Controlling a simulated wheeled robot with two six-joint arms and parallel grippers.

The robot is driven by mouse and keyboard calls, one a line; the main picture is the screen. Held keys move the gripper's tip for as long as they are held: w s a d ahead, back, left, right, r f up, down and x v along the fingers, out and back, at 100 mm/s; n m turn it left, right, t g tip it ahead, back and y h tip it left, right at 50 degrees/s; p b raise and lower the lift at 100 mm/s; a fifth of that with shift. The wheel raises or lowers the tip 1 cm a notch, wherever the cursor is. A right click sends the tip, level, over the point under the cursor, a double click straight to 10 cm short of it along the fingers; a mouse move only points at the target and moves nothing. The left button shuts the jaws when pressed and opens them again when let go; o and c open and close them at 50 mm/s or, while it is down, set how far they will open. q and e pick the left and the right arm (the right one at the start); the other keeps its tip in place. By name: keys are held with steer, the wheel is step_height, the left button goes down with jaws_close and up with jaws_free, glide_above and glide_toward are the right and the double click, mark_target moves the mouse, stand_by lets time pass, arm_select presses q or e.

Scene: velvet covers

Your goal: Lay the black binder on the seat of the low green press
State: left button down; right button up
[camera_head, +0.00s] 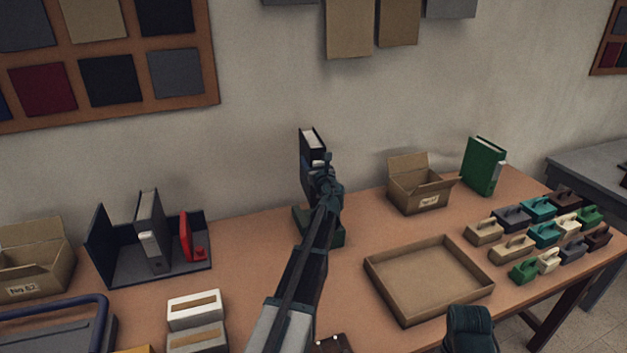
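The black binder (307,153) stands upright in the middle of the camera_head view, its white page edges facing up. My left gripper (325,180) is at its lower right side and appears shut on it; the fingertips are partly hidden. The low green press (301,219) sits on the table directly below the binder. My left arm covers much of the press and its seat, so I cannot tell whether the binder touches it. My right gripper is not in view; only a dark part of what seems my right arm shows at the bottom right.
An open cardboard box (418,197) and a green binder (483,166) stand to the right. A shallow cardboard tray (376,284) lies in front of them, beside several handled blocks (513,217). A dark rack (103,246) with a grey binder (150,229) and red item (186,236) stands left.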

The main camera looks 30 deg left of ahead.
mark_target(313, 188)
arm_select(q)
step_height(313, 188, down, 2)
steer(key=shift+s+d+f+n+g+y+b, duration=0.15)
steer(key=shift+n+g+y+b, duration=0.45)
steer(key=shift+g, duration=0.1)
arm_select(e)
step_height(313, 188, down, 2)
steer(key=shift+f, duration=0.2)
arm_select(q)
steer(key=shift+f, duration=0.15)
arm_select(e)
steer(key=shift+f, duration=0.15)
arm_select(q)
steer(key=shift+f+b, duration=4.05)
steer(key=shift+b, duration=0.15)
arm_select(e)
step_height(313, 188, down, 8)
arm_select(q)
jaws_free()
steer(key=v, duration=1.4)
